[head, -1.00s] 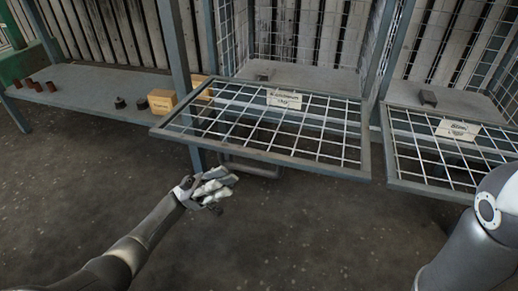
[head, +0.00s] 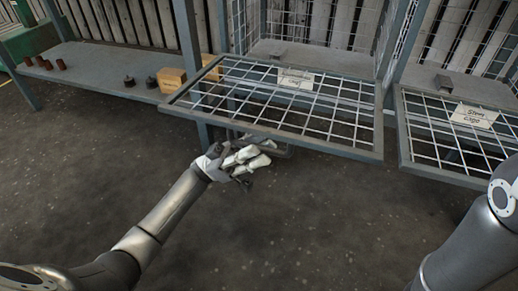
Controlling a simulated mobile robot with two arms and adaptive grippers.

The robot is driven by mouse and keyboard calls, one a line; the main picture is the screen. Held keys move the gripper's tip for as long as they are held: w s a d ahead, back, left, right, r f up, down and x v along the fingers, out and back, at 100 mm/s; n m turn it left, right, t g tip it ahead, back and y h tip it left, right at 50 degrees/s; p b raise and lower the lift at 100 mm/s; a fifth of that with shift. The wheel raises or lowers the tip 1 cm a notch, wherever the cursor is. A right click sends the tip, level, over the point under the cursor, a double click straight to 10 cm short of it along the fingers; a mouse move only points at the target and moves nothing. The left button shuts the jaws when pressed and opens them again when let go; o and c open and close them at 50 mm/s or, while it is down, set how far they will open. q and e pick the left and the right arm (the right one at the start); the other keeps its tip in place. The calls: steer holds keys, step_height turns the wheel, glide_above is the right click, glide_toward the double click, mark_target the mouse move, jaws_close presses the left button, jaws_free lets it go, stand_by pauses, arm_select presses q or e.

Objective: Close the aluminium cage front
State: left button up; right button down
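The aluminium cage front (head: 345,133) is a grey-framed wire-mesh panel in the middle of the head view. It is folded down and open, lying roughly level in front of its cage bay. A white label (head: 296,78), which seems to read aluminium cage, is on its rear part. My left gripper (head: 262,156) is just below the panel's near edge in the picture, left of its middle. I see no clear contact with the panel. Its fingers overlap in this view, so their opening is unclear, and no held object shows. My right gripper is out of view.
The steel cage front (head: 460,180), also folded down, is to the right. Small blocks (head: 275,56) sit inside the cages. A grey bench (head: 85,70) at left holds small brown and dark parts and a cardboard box (head: 172,80). The floor (head: 330,220) in front is clear.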

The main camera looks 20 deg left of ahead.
arm_select(q)
steer(key=shift+s+d+r, duration=0.1)
steer(key=shift+d+r, duration=0.25)
steer(key=shift+c, duration=0.5)
jaws_close()
